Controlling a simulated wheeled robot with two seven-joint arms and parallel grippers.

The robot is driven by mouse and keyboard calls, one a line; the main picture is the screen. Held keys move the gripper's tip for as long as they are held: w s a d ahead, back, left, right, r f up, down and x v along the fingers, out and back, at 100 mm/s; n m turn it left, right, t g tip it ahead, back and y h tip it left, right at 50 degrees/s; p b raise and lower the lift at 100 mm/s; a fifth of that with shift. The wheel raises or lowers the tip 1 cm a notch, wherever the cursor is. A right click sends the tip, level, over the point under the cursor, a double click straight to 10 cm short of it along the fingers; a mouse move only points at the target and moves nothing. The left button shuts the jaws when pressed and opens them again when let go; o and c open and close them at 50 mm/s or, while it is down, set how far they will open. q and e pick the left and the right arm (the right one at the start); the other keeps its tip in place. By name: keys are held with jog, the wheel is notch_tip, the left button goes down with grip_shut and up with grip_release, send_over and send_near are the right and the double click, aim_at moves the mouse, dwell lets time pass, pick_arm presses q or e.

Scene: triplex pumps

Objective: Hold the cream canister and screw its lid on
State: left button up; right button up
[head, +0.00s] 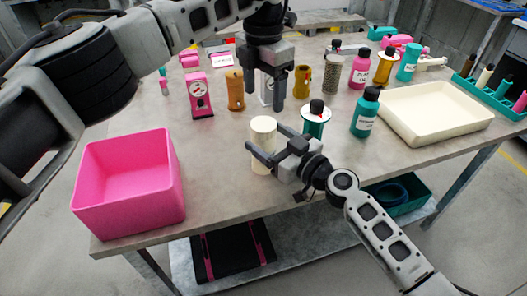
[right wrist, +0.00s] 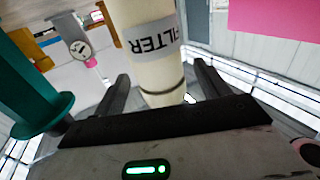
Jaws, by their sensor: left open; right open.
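The cream canister (head: 262,132) stands upright near the table's front edge in the head view. Its top looks pale and flat; I cannot tell whether a lid sits on it. In the right wrist view the cream canister (right wrist: 155,65) shows a grey label reading "FILTER" and a dark ring line. My right gripper (head: 268,143) is open, with its fingers on either side of the canister; contact cannot be told. My left gripper (head: 266,100) is open and points down above and behind the canister, with nothing clearly held. No separate lid can be made out.
A teal spool (head: 316,124) with a black knob stands just right of the canister, close to my right gripper. A teal bottle (head: 365,112) and a cream tray (head: 440,139) are further right. A pink bin (head: 128,190) is at left. Pink gauge and brown cylinders stand behind.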

aim_at(264, 124)
jog(key=shift+x, duration=1.15)
grip_shut()
pick_arm(q)
jog(key=n, duration=1.3)
jog(key=shift+n, duration=0.4)
jog(key=n, duration=0.4)
jog(key=shift+r, duration=0.1)
jog(key=shift+f, duration=4.05)
